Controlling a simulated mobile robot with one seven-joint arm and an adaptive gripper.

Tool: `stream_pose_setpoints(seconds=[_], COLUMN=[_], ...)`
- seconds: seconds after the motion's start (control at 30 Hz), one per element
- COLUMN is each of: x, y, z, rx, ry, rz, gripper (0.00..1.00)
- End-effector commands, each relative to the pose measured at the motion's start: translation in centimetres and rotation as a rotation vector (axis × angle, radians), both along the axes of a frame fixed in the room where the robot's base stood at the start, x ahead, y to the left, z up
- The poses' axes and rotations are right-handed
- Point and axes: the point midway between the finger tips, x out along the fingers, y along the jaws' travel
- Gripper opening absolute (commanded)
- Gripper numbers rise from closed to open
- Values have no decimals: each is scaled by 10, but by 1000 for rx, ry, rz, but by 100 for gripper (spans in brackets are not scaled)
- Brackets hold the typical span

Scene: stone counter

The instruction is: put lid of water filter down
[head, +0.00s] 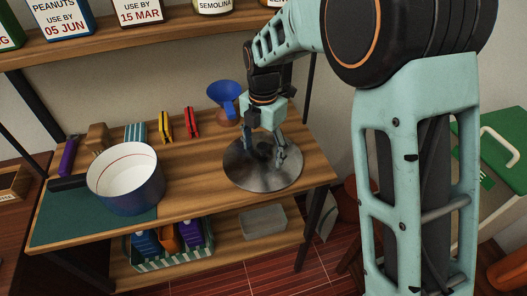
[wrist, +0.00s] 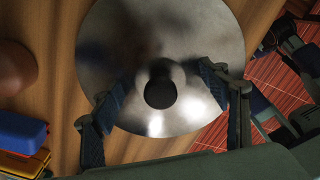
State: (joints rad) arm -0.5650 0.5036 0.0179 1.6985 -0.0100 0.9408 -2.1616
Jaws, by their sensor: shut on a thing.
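The lid (head: 240,178) is a wide, round, grey metal disc with a dark round knob; it also shows in the wrist view (wrist: 205,35), with the knob (wrist: 160,93) near the middle. My gripper (head: 266,155) is above the lid, pointing down, its fingers on either side of the knob. In the wrist view my gripper (wrist: 165,90) is shut on the lid's knob area. The lid lies roughly level over the right end of the wooden worktop (head: 205,195). I cannot tell whether it touches the wood. No water filter body is clearly recognisable.
A blue pan with a white inside (head: 125,175) stands at left on a green mat (head: 60,222). A blue funnel (head: 226,95) stands behind the lid. Red (head: 191,122) and yellow (head: 164,125) items stand along the back. Bare wood separates pan and lid.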

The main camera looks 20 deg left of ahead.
Motion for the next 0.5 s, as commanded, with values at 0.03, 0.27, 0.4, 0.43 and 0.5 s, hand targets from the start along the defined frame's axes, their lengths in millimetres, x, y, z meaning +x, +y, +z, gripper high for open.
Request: stream_pose_setpoints(seconds=[0.03,0.27,0.4,0.43,0.5], x=[0,0,0,0,0], y=[0,0,0,0,0], z=[-6,-7,-11,-12,-11], rx=[0,1,1,1,1], ry=[-1,-3,-1,-1,-1], rz=[0,0,0,0,0], gripper=[40,40,40,69,77])
